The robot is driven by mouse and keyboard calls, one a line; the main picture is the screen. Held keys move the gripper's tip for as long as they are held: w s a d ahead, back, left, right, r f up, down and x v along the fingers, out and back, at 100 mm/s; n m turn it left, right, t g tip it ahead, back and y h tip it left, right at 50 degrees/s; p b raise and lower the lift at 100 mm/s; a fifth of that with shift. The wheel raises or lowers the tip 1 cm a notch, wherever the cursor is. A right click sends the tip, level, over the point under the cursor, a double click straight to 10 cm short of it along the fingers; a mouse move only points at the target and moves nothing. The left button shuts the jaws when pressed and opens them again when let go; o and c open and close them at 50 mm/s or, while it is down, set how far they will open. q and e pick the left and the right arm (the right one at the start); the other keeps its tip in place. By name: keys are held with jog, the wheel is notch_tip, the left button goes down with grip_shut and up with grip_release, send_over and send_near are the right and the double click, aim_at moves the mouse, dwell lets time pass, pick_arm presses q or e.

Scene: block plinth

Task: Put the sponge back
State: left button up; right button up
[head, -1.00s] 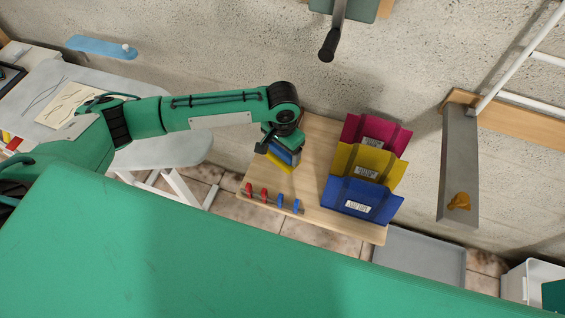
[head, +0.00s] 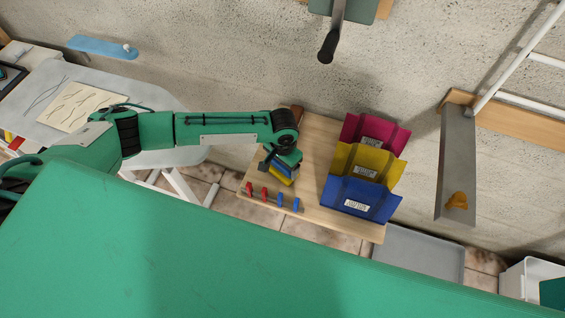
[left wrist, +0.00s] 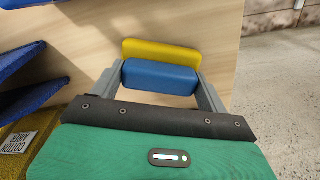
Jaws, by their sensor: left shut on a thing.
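My left gripper (head: 279,171) is shut on a two-coloured block, blue on the near side and yellow beyond, which I take as the sponge (left wrist: 160,77). The sponge sits between the two grey fingers in the left wrist view, with the pale wooden board behind it. In the head view its yellow edge (head: 280,180) shows below the gripper, over the left part of the wooden board (head: 313,150). I cannot tell whether the sponge touches the board. My right gripper is not in view.
A rail with red and blue pegs (head: 272,199) lies just below the gripper. Magenta (head: 375,137), yellow (head: 364,172) and blue (head: 358,201) bins stand to the right. A grey ledge (head: 455,165) bears an orange object (head: 457,201). A green surface (head: 200,250) fills the foreground.

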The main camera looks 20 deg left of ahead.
pick_arm(q)
jog(key=o, duration=0.9)
notch_tip(320, 180, up, 12)
jog(key=shift+r+b, duration=0.15)
jog(key=shift+b, duration=0.5)
